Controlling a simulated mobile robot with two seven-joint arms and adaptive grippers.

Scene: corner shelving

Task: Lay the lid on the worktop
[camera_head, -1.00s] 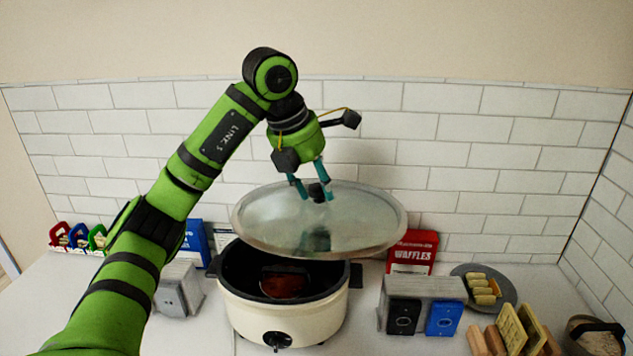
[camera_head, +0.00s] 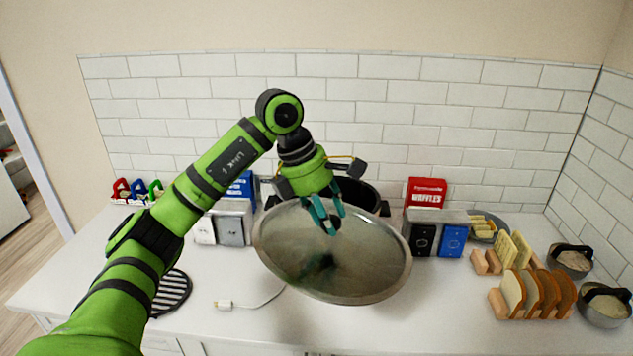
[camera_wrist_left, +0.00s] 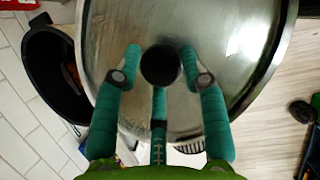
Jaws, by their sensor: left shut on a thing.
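In the left wrist view the teal fingers of the gripper (camera_wrist_left: 160,75) stand around the knob (camera_wrist_left: 160,65), over the metal-rimmed lid (camera_wrist_left: 235,40). The lid is held in the air, tilted, in front of the pot (camera_head: 358,190), which is partly hidden behind it and the gripper. The pot's open dark inside also shows at the left of the wrist view (camera_wrist_left: 50,75). The white worktop (camera_head: 240,325) lies below. My right gripper is not in view.
A toaster (camera_head: 437,232) with a red waffles box (camera_head: 426,193) behind it stands right of the lid. Toast racks with bread (camera_head: 538,292) and bowls (camera_head: 604,304) are farther right. The front worktop is mostly bare.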

